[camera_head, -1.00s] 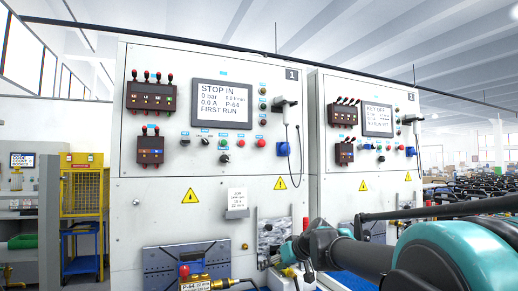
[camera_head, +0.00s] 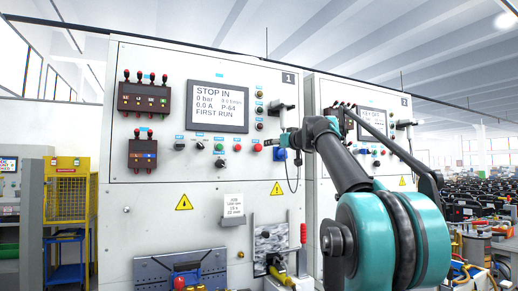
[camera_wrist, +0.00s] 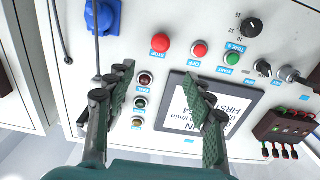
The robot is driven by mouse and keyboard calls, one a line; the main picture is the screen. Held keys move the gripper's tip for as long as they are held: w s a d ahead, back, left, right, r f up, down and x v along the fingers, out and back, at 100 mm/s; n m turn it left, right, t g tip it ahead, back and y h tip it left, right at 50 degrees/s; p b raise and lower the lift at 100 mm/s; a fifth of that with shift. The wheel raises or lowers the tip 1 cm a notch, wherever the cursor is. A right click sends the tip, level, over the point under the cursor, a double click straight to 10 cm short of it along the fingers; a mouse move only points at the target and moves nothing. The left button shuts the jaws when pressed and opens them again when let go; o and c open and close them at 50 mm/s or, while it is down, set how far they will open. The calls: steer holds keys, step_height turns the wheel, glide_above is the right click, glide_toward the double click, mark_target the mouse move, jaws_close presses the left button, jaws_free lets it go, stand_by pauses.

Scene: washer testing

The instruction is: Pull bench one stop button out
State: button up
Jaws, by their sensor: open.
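The bench one stop button is a large red mushroom button (camera_wrist: 160,43) with a blue STOP label in the wrist view, where the panel appears upside down. In the head view the stop button (camera_head: 257,148) sits at the right end of the lower button row. My gripper (camera_wrist: 162,75) is open and empty. Its two green-padded fingers are spread, and the button shows beyond the fingertips, roughly between them. The gripper (camera_head: 272,143) is seen side-on in the head view, just right of the button. Contact is not visible. The bench one screen (camera_head: 218,106) reads STOP IN.
A smaller red OFF button (camera_wrist: 200,49) and a green button (camera_wrist: 233,59) are beside it. Indicator lamps (camera_wrist: 140,103) lie between my fingers. A blue socket (camera_wrist: 103,17) and a hanging cable are close by. Bench two (camera_head: 312,95) stands to the right.

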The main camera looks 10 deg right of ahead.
mark_target(259, 147)
steer(key=x, duration=1.5)
steer(key=shift+f, duration=0.1)
steer(key=shift+c, duration=0.4)
jaws_close()
